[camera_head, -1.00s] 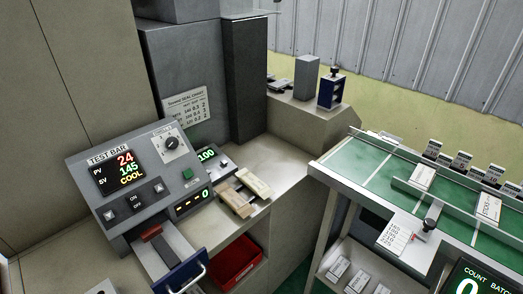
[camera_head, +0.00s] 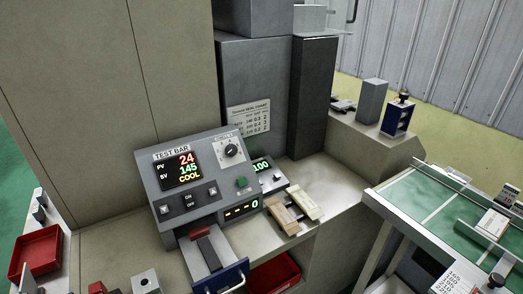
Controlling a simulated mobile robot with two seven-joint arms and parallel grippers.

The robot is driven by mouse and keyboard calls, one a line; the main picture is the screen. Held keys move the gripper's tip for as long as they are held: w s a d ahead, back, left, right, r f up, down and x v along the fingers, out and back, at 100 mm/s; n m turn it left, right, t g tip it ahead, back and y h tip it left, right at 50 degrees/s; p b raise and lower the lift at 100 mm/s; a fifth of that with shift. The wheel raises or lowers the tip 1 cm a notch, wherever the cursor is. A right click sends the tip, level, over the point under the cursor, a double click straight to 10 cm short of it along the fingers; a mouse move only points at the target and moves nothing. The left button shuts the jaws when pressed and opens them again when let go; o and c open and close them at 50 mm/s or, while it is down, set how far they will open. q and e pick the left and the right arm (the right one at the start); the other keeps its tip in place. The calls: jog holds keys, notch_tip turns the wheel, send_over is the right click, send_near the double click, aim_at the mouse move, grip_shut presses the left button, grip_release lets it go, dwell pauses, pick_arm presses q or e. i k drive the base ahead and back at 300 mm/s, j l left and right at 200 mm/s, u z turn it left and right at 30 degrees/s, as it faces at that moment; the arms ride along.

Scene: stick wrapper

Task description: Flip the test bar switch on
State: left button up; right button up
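The TEST BAR control box (camera_head: 200,180) stands on the bench in the middle of the view, its sloped face toward me. Its display (camera_head: 178,170) reads PV 24, SV 145 and COOL. Below the display is a dark rocker switch (camera_head: 189,200) marked ON and OFF; its tilt is too small to tell. A round dial (camera_head: 231,151) and a green button (camera_head: 241,184) sit to the right. Neither of my grippers is in view.
A drawer-like slide with a blue front (camera_head: 221,278) sticks out below the box. Wooden blocks (camera_head: 290,212) lie to its right. Red bins (camera_head: 38,252) stand at the left and under the bench. A green-topped table (camera_head: 425,200) is at the right.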

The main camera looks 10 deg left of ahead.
aim_at(188, 200)
jog(key=i+l+u, duration=0.2)
jog(key=i+u, duration=0.15)
jog(key=i+l+u, duration=0.7)
jog(key=i+l, duration=0.1)
jog(key=l, duration=0.05)
